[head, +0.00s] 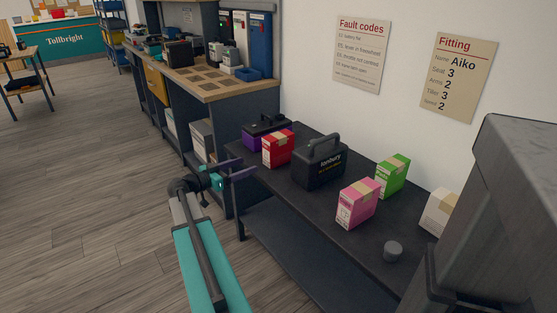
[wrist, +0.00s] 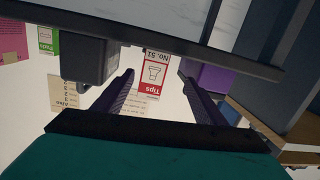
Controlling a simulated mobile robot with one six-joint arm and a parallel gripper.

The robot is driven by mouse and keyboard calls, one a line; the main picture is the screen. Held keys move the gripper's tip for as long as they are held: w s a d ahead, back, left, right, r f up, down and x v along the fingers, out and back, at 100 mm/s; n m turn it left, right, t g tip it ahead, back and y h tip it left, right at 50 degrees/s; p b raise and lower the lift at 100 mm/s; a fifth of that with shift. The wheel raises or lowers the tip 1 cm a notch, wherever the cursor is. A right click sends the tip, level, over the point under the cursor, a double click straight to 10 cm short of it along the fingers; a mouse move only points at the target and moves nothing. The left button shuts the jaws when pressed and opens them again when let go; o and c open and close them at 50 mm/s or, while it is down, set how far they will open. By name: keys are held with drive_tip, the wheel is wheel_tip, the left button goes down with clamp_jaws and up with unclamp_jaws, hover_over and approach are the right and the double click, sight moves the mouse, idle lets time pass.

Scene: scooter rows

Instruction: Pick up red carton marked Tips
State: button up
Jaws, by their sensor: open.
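The red carton marked Tips (head: 278,148) stands upright on the dark bench (head: 310,205), between a purple and black case and a black case. My gripper (head: 243,168) is open and empty, in front of the bench's left end and short of the carton. Its two dark purple fingers also show in the wrist view (wrist: 158,80), spread to either side of the carton, which looks farther away.
The purple and black case (head: 264,134) stands left of the carton and the black Ionbury case (head: 320,163) close on its right. Pink (head: 358,204), green (head: 393,176) and cream (head: 437,212) cartons and a grey cylinder (head: 393,251) stand farther right. Floor is clear at left.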

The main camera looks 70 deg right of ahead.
sight(266, 153)
drive_tip(key=shift+s+d+r+m+g+h+b, duration=0.3)
drive_tip(key=shift+s+d+r+m+g+b, duration=0.3)
drive_tip(key=shift+s+d+r, duration=0.45)
drive_tip(key=shift+w, duration=0.1)
drive_tip(key=b+x, duration=0.1)
drive_tip(key=x, duration=0.7)
drive_tip(key=shift+d+r, duration=0.1)
drive_tip(key=shift+d, duration=0.15)
drive_tip(key=shift+r+b+x, duration=0.15)
drive_tip(key=shift+b+x, duration=0.1)
drive_tip(key=shift+x, duration=1.1)
drive_tip(key=shift+r+b+x, duration=0.2)
drive_tip(key=shift+b+x, duration=0.05)
drive_tip(key=shift+x, duration=1.05)
drive_tip(key=shift+c, duration=0.2)
